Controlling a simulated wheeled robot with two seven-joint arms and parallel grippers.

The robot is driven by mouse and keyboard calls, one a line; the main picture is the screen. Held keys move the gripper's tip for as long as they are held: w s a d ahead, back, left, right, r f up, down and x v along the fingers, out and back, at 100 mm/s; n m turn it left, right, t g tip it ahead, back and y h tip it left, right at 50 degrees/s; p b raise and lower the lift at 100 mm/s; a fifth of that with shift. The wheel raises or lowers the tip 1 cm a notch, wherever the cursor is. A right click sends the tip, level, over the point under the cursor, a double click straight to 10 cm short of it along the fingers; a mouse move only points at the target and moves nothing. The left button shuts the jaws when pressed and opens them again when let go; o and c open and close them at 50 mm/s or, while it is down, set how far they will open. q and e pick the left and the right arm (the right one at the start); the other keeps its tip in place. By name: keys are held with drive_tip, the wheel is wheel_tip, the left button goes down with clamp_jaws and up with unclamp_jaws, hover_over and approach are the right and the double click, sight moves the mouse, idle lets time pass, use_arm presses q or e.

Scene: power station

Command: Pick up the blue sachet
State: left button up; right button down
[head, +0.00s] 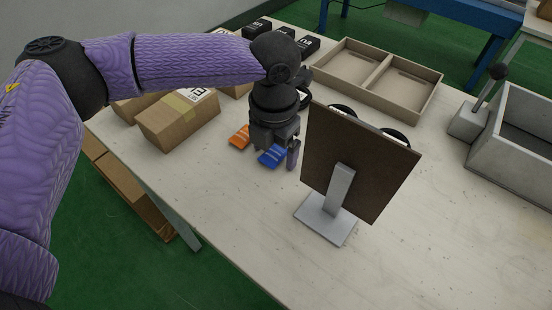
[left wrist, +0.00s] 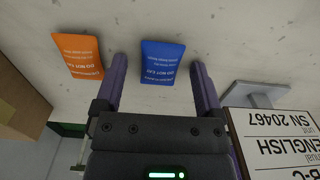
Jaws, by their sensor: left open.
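The blue sachet (head: 273,155) lies flat on the pale table in the head view, just under my left gripper (head: 275,153). In the left wrist view the blue sachet (left wrist: 161,62) lies between the two purple fingers of my left gripper (left wrist: 160,75), which is open with nothing held. A gap shows on each side between sachet and finger. How far the fingertips are above the table I cannot tell. An orange sachet (head: 240,137) lies to the left of the blue one; it also shows in the left wrist view (left wrist: 80,57). My right gripper is not in view.
A dark panel on a grey stand (head: 342,185) stands close to the right of my left gripper. Cardboard boxes (head: 180,120) are to the left. A divided tray (head: 425,105) lies at the back, with a grey bin (head: 510,150) at the right. The front table is clear.

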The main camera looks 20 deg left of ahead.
use_arm(q)
drive_tip(key=shift+r, duration=0.1)
drive_tip(key=shift+c, duration=1)
clamp_jaws()
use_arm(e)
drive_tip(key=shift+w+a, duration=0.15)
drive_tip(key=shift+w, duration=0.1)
